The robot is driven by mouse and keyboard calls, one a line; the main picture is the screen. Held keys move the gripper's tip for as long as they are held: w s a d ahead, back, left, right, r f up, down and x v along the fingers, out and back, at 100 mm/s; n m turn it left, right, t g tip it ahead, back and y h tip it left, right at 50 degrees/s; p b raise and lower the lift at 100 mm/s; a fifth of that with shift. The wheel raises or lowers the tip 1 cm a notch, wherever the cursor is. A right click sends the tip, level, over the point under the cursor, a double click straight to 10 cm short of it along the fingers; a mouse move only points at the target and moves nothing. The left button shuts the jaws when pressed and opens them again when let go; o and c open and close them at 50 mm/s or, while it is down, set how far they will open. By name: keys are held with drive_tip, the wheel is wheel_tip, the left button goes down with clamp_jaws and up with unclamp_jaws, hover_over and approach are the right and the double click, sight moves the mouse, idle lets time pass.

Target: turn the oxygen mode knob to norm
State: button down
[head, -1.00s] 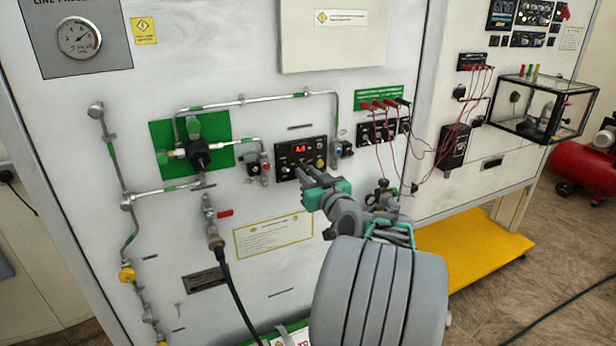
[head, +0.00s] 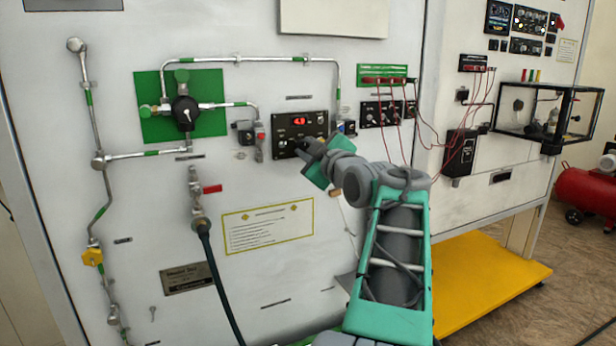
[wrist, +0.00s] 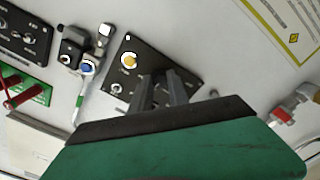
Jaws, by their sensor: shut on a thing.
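A fitting with a blue cap (wrist: 88,67) sits close to the panel. A green plate with a black regulator (head: 184,112) and pipes are at left. A red-handled valve (head: 198,190) is lower left. Red leads (head: 398,140) hang at right, near my arm.

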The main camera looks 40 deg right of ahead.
drive_tip(key=n+b, duration=0.4)
drive_tip(key=b, duration=0.1)
drive_tip(key=n+b, duration=0.2)
drive_tip(key=b, duration=0.1)
drive_tip(key=shift+f, duration=0.3)
drive_tip(key=n+b, duration=0.3)
drive_tip(key=shift+r+n, duration=0.1)
drive_tip(key=shift+n, duration=0.3)
drive_tip(key=shift+r+n+b, duration=0.2)
drive_tip(key=shift+n+b, duration=0.9)
drive_tip(key=shift+n, duration=0.3)
drive_tip(key=c, duration=1.3)
unclamp_jaws()
drive_tip(key=shift+o, duration=0.2)
